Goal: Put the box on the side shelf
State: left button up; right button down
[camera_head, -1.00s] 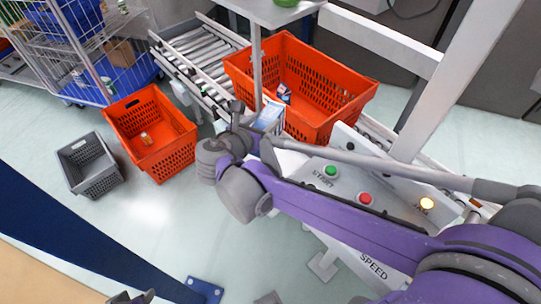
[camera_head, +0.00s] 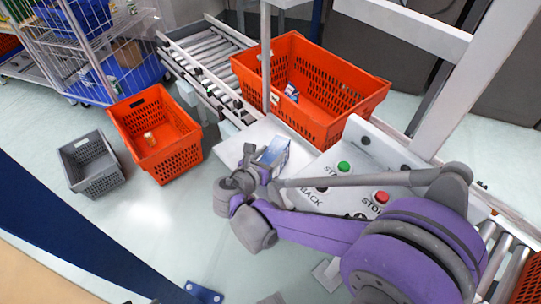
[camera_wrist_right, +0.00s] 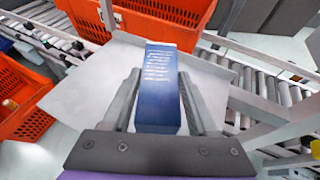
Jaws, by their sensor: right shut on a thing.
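The box (camera_head: 273,152) is a small blue and white carton. My right gripper (camera_head: 262,166) is shut on it, with one finger along each side. In the right wrist view the box (camera_wrist_right: 160,82) stands out between the two fingers of the gripper (camera_wrist_right: 160,105), its blue face with white print toward the camera. A flat light grey shelf (camera_head: 236,148) lies beside the roller conveyor. The box is over this shelf (camera_wrist_right: 82,88); I cannot tell whether they touch. My left gripper is not in view.
A large orange tote (camera_head: 340,118) with small items stands on the conveyor behind the shelf. A control panel with green and red buttons (camera_head: 381,197) is right of the box. A grey post (camera_head: 265,60) rises behind. Orange (camera_head: 180,165) and grey (camera_head: 100,180) crates stand on the floor.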

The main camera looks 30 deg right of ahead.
jog(key=shift+f, duration=0.2)
jog(key=shift+c, duration=0.9)
grip_release()
jog(key=shift+r, duration=0.15)
jog(key=shift+s+a+r, duration=0.1)
jog(key=shift+a+r, duration=0.1)
jog(key=p+v, duration=0.1)
jog(key=v, duration=1)
jog(key=shift+s+a+p, duration=0.15)
jog(key=shift+p, duration=0.15)
jog(key=shift+r, duration=0.1)
